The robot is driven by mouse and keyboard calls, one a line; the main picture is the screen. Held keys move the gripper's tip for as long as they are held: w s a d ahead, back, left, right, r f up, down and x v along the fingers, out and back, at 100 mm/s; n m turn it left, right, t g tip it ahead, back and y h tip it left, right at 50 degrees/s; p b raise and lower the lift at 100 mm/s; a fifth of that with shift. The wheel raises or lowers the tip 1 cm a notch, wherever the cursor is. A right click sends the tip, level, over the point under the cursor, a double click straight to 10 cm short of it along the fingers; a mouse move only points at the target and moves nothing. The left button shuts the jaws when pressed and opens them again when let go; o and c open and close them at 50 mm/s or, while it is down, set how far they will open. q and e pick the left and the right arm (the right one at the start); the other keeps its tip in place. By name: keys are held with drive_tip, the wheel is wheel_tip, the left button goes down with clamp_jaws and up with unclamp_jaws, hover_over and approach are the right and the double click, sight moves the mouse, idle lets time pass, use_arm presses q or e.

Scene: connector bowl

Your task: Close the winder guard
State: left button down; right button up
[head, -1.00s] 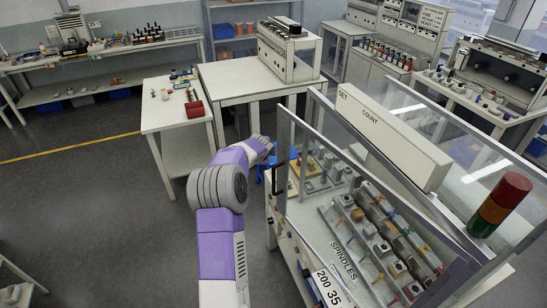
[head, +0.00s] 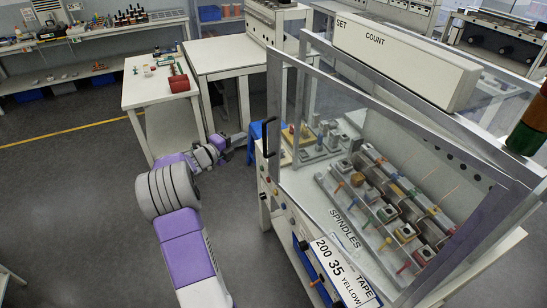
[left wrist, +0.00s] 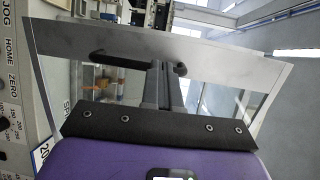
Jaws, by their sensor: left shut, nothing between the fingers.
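The winder guard (head: 273,95) is a clear panel in a grey frame on the front of the winder, with a black handle (head: 267,137) on its left edge. In the left wrist view, the shut, empty fingers (left wrist: 164,84) point at the guard (left wrist: 60,42), in front of the black handle (left wrist: 118,60); the fingers partly hide the handle. Contact cannot be made out. My right gripper is out of view.
The winder's spindle bed (head: 385,215) holds several coloured spindles behind the panel. A white side table (head: 140,92) with small parts stands behind my left arm, and a blue bin (head: 256,140) sits behind the gripper. Grey floor (head: 75,190) is clear at left.

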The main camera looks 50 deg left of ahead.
use_arm(q)
drive_tip(key=s+d+f+m+h+b, duration=0.2)
drive_tip(key=s+d+f+h, duration=0.1)
drive_tip(key=s+d+h, duration=0.1)
approach(281, 138)
drive_tip(key=shift+t, duration=0.4)
drive_tip(key=w, duration=0.4)
drive_tip(key=w+d, duration=0.1)
drive_tip(key=w, duration=0.1)
drive_tip(key=shift+w+f, duration=0.35)
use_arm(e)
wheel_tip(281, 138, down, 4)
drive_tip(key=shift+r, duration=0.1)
